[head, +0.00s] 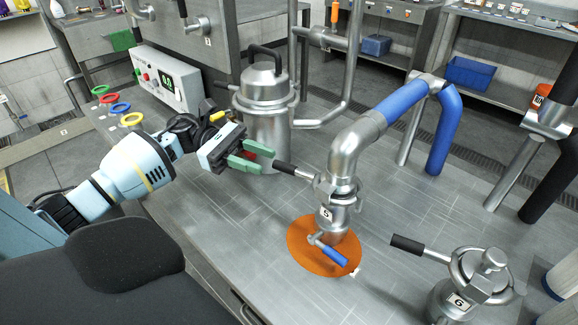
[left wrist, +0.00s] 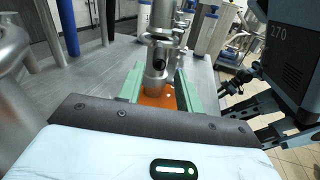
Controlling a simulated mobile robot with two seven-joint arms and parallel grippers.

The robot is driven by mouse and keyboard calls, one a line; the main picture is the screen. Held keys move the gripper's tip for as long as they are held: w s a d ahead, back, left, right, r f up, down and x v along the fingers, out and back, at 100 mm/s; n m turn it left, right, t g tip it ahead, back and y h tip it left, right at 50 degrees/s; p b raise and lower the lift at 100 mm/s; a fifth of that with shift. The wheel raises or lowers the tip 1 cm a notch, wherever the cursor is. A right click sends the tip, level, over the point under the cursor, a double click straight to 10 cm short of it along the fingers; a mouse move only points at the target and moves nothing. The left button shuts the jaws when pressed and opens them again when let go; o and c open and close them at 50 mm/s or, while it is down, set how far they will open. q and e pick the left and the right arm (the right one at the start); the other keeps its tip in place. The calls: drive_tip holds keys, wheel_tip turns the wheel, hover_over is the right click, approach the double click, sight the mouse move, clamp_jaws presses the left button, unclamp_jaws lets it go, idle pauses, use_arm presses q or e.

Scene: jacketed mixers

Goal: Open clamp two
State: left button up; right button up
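A steel pipe coupling (head: 333,205) with a numbered tag stands under the blue-and-steel elbow pipe. A clamp lever with a black grip (head: 285,168) sticks out from it to the left. My left gripper (head: 250,158), with green fingers, is just left of that grip's end. In the left wrist view the left gripper (left wrist: 160,92) has its fingers apart, and the black grip's end (left wrist: 159,68) shows between them, facing the camera. I cannot tell its exact distance. A blue-handled valve (head: 328,251) sits below on the coupling. I cannot make out a right gripper.
A lidded steel vessel (head: 267,115) stands close behind the left gripper. An orange disc (head: 300,255) lies under the coupling. Another fitting with a black lever (head: 407,244) is at the lower right. A control box (head: 165,80) and coloured rings (head: 121,107) are at left. The front bench is clear.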

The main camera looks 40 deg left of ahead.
sight(287, 169)
use_arm(q)
drive_tip(key=d+p, duration=0.1)
drive_tip(key=d, duration=0.2)
drive_tip(key=w+d, duration=0.1)
drive_tip(key=d, duration=0.1)
drive_tip(key=shift+w+d+r+p, duration=0.1)
drive_tip(key=shift+d+r+p, duration=0.05)
drive_tip(key=shift+d+p, duration=0.25)
drive_tip(key=shift+w+d, duration=0.15)
drive_tip(key=shift+d, duration=0.35)
clamp_jaws()
